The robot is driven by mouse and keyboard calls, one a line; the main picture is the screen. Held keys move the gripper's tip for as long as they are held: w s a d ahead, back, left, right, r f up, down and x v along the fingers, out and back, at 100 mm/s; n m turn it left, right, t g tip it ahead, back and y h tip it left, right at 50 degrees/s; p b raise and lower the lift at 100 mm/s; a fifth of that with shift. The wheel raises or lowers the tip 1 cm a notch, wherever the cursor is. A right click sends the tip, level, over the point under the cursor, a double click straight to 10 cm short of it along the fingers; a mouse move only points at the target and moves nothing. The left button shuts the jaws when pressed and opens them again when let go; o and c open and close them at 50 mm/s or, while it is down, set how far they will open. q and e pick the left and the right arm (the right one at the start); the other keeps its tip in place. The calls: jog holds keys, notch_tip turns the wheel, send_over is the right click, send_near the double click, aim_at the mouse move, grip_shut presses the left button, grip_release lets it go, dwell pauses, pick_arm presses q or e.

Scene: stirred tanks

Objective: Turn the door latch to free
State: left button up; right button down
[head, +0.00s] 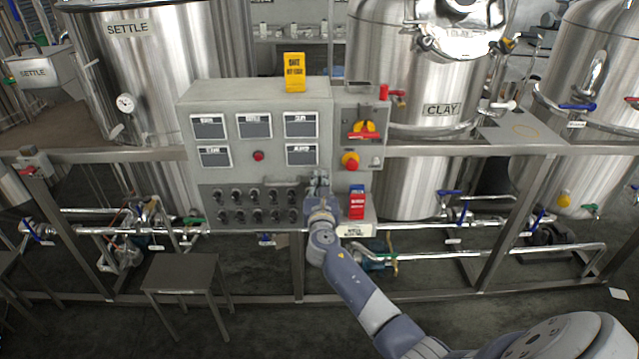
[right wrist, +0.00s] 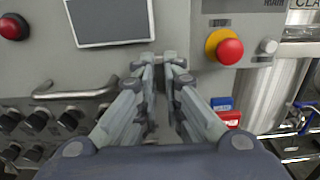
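The grey control cabinet (head: 255,100) fills the middle of the head view. Its lower door carries rows of dark knobs and a metal bar handle (head: 283,183), which also shows at the left in the right wrist view (right wrist: 75,93). No door latch can be made out clearly; the area around my fingertips is covered. My right gripper (head: 319,178) is at the door's right edge, just right of the handle. In the right wrist view its fingers (right wrist: 160,62) point at the panel with a narrow gap between them. Whether they hold something is unclear. My left gripper is out of view.
A red-yellow emergency button (head: 350,161) and a rotary switch (head: 364,129) sit on the box right of the cabinet. Red and blue tags (head: 357,203) hang below. Steel frame rails and pipes (head: 470,250) run nearby. A small table (head: 182,272) stands in front left.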

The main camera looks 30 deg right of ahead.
jog(key=shift+m, duration=0.3)
jog(key=m+b, duration=0.2)
jog(key=m, duration=0.2)
jog(key=shift+f+b, duration=0.15)
jog(key=shift+b, duration=0.15)
jog(key=m+b, duration=0.2)
jog(key=m, duration=0.2)
jog(key=shift+m, duration=0.4)
jog(key=m+b, duration=0.3)
jog(key=m, duration=0.2)
jog(key=shift+d+f, duration=0.1)
jog(key=shift+s+m+b, duration=0.1)
jog(key=shift+m+b, duration=0.6)
jog(key=shift+m, duration=1.3)
jog(key=c, duration=1.7)
grip_release()
